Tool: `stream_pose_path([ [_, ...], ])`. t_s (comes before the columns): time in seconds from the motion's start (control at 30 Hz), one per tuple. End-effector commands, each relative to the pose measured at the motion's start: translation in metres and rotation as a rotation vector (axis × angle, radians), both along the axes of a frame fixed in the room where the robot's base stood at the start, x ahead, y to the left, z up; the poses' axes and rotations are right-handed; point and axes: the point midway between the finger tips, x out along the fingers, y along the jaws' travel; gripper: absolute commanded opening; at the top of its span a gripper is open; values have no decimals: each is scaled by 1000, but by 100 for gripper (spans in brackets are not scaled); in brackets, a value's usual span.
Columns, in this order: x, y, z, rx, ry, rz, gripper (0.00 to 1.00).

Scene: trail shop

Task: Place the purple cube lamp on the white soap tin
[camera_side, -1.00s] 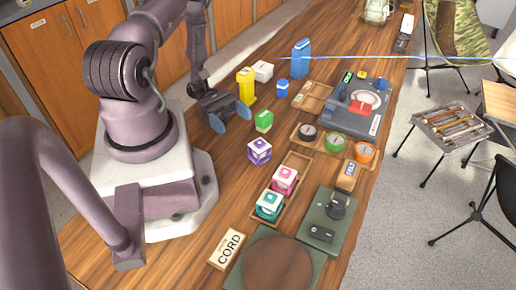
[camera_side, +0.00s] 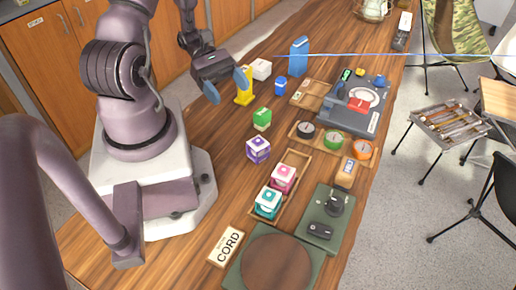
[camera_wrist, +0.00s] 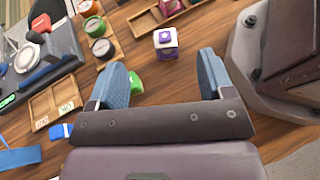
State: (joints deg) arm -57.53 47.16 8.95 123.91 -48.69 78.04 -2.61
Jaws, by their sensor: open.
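The purple cube lamp (camera_side: 258,150) stands on the wooden table, with white and purple faces. It also shows in the wrist view (camera_wrist: 166,42), ahead of the fingers and between their lines. The white soap tin (camera_side: 261,69) is a small white box farther back on the table, behind the yellow bottle; I do not make it out in the wrist view. My gripper (camera_side: 226,87) is open and empty, above the table, left of the soap tin and up and left of the lamp. Its two blue fingers also show in the wrist view (camera_wrist: 160,72).
A yellow bottle (camera_side: 244,98) stands close to my right finger, partly covered by it. A green box (camera_side: 262,119) stands between the bottle and the lamp. A wooden tray (camera_side: 288,208) holds pink and teal cubes.

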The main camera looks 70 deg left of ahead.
Motion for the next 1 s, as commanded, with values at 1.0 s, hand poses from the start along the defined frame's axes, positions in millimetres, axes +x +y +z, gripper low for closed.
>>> stream_pose_path([
  [1.0,27,-68,-79,-10,0,-1,74],
])
